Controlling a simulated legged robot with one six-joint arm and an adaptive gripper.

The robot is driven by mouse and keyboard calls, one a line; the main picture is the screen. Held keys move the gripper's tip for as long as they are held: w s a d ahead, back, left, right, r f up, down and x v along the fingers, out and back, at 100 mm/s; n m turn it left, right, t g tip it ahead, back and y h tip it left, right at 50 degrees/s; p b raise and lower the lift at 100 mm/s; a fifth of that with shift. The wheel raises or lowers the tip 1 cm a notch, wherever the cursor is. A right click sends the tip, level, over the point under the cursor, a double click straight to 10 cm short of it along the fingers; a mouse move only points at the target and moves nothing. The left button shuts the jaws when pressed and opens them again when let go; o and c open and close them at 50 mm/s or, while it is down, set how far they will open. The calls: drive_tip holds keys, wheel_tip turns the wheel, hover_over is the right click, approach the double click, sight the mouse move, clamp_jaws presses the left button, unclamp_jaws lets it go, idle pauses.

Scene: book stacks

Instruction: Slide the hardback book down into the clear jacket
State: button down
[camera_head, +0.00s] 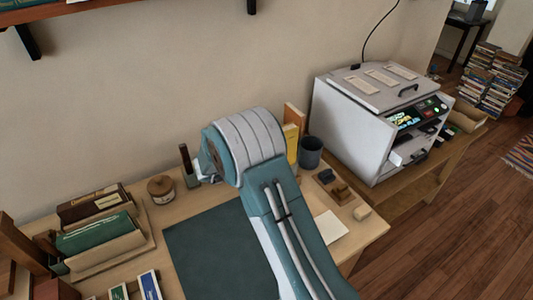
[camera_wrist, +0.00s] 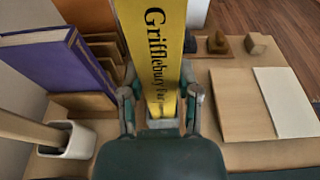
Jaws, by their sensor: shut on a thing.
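The yellow hardback book (camera_wrist: 160,38) stands in the middle of the wrist view, its spine lettered "Grifflebury" in dark type. My gripper (camera_wrist: 160,100) is shut on it, one finger on each side of the lower spine. A yellow strip of a book (camera_head: 291,143) also shows in the head view, just right of my arm's end. In the head view my arm hides the gripper's fingers. I cannot make out the clear jacket in either view, so I cannot tell whether the book is in it.
A purple book (camera_wrist: 62,78) leans beside wooden slots left of the yellow book. A pale cup (camera_wrist: 68,140) holds a wooden handle. A tan board (camera_wrist: 240,105) and white card (camera_wrist: 287,100) lie right. In the head view, a dark cup (camera_head: 310,154) and white machine (camera_head: 350,130) stand right.

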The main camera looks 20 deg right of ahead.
drive_tip(key=shift+f, duration=3.25)
drive_tip(key=shift+c, duration=1.3)
unclamp_jaws()
drive_tip(key=v, duration=1.2)
drive_tip(key=shift+w+f, duration=0.1)
drive_tip(key=shift+f, duration=0.05)
